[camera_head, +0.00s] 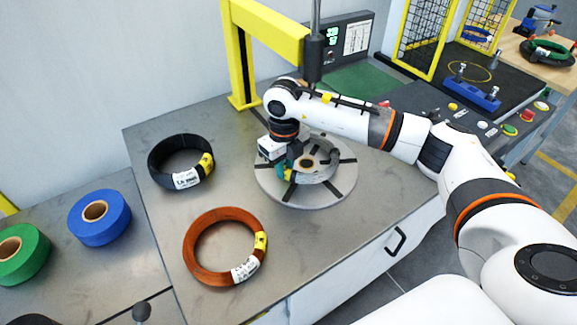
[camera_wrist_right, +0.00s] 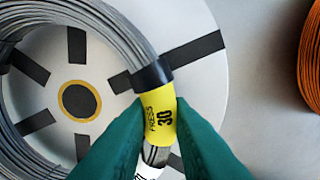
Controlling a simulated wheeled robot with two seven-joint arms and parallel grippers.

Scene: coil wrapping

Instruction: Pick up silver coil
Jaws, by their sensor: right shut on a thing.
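The silver coil (camera_head: 331,165) is on or just above the round grey turntable (camera_head: 340,194); I cannot tell whether it touches. In the right wrist view the coil (camera_wrist_right: 118,30) fills the left side, with a yellow label (camera_wrist_right: 158,115) marked 30 and a black band. My right gripper (camera_head: 285,170) is at the coil's near left side. Its green fingers (camera_wrist_right: 158,130) are shut on the coil at the yellow label, one on each side. My left gripper is not in view.
A black coil (camera_head: 163,148) and a copper-coloured coil (camera_head: 198,267) lie on the metal table to the left. Blue (camera_head: 99,232) and green (camera_head: 35,262) tape rolls lie further left. A yellow frame (camera_head: 238,60) and a vertical rod (camera_head: 315,55) stand behind and above the turntable.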

